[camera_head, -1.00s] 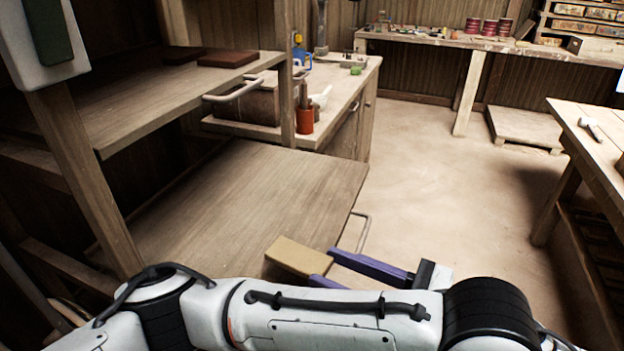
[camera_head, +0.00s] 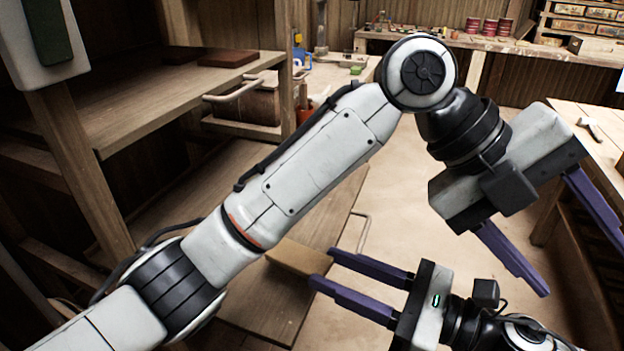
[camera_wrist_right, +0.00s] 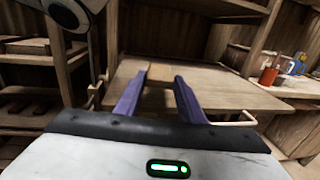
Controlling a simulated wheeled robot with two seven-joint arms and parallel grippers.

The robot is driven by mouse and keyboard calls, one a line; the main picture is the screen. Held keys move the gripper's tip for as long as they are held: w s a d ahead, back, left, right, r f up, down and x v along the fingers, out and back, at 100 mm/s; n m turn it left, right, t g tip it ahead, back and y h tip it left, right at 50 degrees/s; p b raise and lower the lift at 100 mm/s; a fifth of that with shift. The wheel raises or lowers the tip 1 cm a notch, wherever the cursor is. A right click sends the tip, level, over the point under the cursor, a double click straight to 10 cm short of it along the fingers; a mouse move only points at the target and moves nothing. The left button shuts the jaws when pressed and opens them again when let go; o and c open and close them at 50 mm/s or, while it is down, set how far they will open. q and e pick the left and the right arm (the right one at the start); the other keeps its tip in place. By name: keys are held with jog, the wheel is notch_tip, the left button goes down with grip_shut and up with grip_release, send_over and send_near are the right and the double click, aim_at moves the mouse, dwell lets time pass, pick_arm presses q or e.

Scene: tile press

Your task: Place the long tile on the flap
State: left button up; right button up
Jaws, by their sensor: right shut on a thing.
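The long tan tile (camera_head: 300,257) is in my right gripper (camera_head: 322,268), its near end between the purple fingertips. It lies over the front right part of the wooden flap (camera_head: 325,215); I cannot tell whether it touches the flap. The right wrist view shows the tile (camera_wrist_right: 160,73) between the fingertips (camera_wrist_right: 161,76), with the flap (camera_wrist_right: 230,95) beyond. My left arm crosses the head view and hides part of the flap and the tile's left end. My left gripper (camera_head: 585,266) is open and empty over the floor at the right.
Two dark brown tiles (camera_head: 228,58) lie on the shelf (camera_head: 135,105) above the flap. A metal handle (camera_head: 362,228) sticks out from the flap's right edge. A workbench (camera_head: 580,115) stands at the right. The floor (camera_head: 400,180) between is clear.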

pick_arm(q)
jog(key=w+a+r+n+t+y, duration=0.35)
jog(key=w+a+n+t, duration=0.2)
jog(key=w, duration=0.45)
jog(key=w+a+r+n+t+y, duration=0.2)
jog(key=w+a+n+t+y, duration=0.3)
jog(key=w+n, duration=0.3)
jog(key=w+a+r+n+t+y, duration=0.35)
jog(key=a+r+n, duration=0.25)
jog(key=a+r, duration=0.4)
jog(key=w+a+r+n+t+y, duration=0.25)
jog(key=w+a+r+n, duration=0.35)
jog(key=r, duration=0.7)
jog(key=m+g+h, duration=0.4)
jog(key=m+g, duration=0.7)
jog(key=g, duration=0.1)
send_near(302, 256)
jog(key=shift+y, duration=0.25)
jog(key=f, duration=0.7)
jog(key=shift+w+a+f, duration=0.15)
jog(key=shift+w+f, duration=0.1)
jog(key=shift+f, duration=0.15)
